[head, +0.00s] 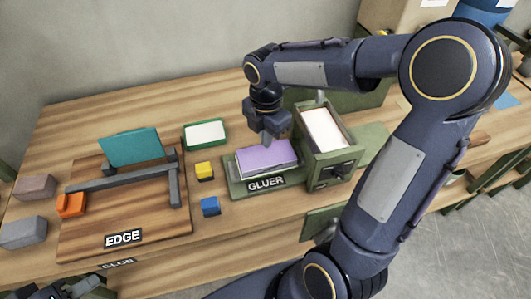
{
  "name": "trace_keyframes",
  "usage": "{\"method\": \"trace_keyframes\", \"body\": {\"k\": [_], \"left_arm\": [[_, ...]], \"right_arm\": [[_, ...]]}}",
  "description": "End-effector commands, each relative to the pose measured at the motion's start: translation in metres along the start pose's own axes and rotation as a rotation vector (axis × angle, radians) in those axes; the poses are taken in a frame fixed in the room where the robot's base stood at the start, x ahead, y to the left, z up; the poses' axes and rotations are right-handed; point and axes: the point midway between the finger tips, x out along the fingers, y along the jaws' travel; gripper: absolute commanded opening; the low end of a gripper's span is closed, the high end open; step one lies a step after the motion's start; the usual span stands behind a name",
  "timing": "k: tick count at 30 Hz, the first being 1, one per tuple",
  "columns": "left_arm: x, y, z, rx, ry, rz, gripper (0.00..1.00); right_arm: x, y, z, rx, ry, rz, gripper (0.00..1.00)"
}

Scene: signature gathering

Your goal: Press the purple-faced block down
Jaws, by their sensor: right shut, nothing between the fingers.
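The purple-faced block (268,157) lies flat on the green base of the fixture labelled GLUER (238,190), with pale layers showing below its purple top. My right gripper (267,139) is shut and empty, pointing down at the back edge of the purple face. I cannot tell whether its tips touch the face. My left gripper (88,286) shows only partly at the bottom left corner, far from the block, and its fingers are not clear.
A green box with pale sheets (325,130) stands right of the block. Yellow (205,171) and blue (210,206) cubes and a green-framed white pad (205,133) lie to its left. The EDGE board (75,240) holds a teal panel (130,147) and grey rails.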

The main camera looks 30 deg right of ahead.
Motion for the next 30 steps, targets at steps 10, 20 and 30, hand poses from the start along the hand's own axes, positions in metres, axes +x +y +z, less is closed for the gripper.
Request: {"method": "trace_keyframes", "body": {"k": [10,20,30], "left_arm": [[-0.024,0.011,-0.012,0.000,0.000,0.000,0.36],[-0.030,0.014,-0.015,0.000,0.000,0.000,0.36],[-0.030,0.014,-0.015,0.000,0.000,0.000,0.36]], "right_arm": [[-0.032,0.000,0.000,0.000,0.000,0.000,0.00],[-0.041,0.000,0.000,0.000,0.000,0.000,0.00],[-0.041,0.000,0.000,0.001,0.000,0.000,0.00]]}}
